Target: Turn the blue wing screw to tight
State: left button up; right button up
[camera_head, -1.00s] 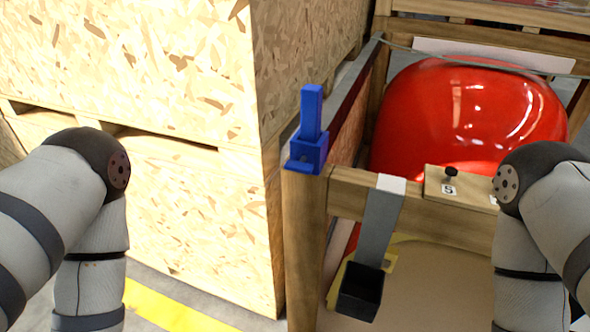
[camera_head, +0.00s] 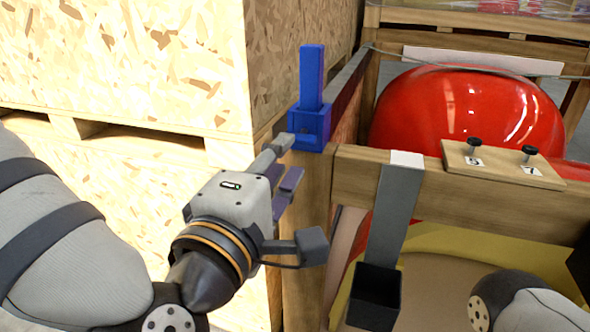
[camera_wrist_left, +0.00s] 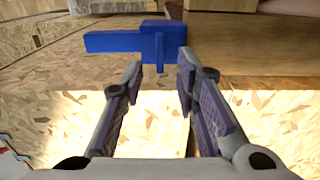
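My left gripper (camera_head: 300,195) is just left of the post, below the wing screw. In the left wrist view my left gripper (camera_wrist_left: 160,72) is open, with nothing between its fingers, and a small gap seems to separate it from the screw. My right gripper is not clearly in view; only my right arm shows at the lower right.
A large chipboard crate (camera_head: 130,55) fills the left side. A wooden frame rail (camera_head: 480,202) runs right from the post, with a dark metal holder (camera_head: 375,292) hanging on it and a knobbed wooden plate (camera_head: 505,164) on top. A glossy red nosecone (camera_head: 460,110) lies behind.

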aim_at(296, 141)
pick_arm(q)
jog(key=x, duration=0.5)
jog(key=shift+p, duration=0.4)
jog(key=shift+w+d, duration=0.15)
jog(key=shift+w, duration=0.2)
pick_arm(e)
jog(key=shift+s+f, duration=0.15)
jog(key=shift+f, duration=0.15)
pick_arm(q)
grip_shut()
pick_arm(e)
jog(key=shift+r, duration=0.1)
